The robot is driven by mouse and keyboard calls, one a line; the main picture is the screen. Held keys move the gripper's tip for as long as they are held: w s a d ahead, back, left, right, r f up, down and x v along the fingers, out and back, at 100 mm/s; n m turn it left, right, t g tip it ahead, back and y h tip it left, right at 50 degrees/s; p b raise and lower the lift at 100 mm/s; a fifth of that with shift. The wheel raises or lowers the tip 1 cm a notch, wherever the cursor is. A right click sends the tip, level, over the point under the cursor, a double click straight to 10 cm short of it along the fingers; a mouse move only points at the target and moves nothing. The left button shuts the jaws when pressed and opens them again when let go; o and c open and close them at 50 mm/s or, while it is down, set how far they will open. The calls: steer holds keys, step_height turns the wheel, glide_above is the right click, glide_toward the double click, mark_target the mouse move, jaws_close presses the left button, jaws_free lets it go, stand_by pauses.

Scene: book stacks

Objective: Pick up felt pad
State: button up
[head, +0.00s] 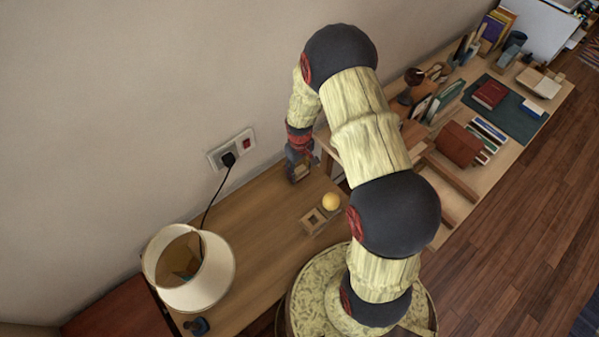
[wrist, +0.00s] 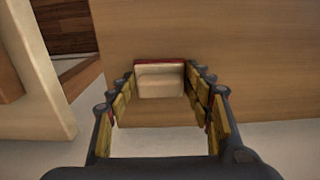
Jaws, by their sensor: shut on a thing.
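A small cream block with a dark red edge, which I take to be the felt pad (wrist: 160,82), sits between my fingertips in the wrist view. My gripper (wrist: 163,77) is shut on it, with one finger against each side. In the head view my gripper (head: 299,172) points down over the wooden desk (head: 250,215), close to the wall. The pad cannot be made out clearly there. Whether it touches the desk or is just above it, I cannot tell.
A yellow ball (head: 331,201) and a small square wooden frame (head: 313,221) are on the desk near my gripper. A lamp with a cream shade (head: 213,270) stands at left. A wall socket (head: 232,150) has a plugged cord.

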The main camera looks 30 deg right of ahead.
steer(key=shift+c, duration=0.8)
steer(key=shift+r, duration=0.1)
steer(key=shift+r, duration=0.6)
steer(key=s+a+r+p, duration=0.3)
steer(key=s+r+p, duration=0.1)
steer(key=s+r, duration=0.7)
steer(key=shift+s+a+r, duration=0.25)
steer(key=shift+s+r, duration=0.05)
steer(key=shift+s, duration=1)
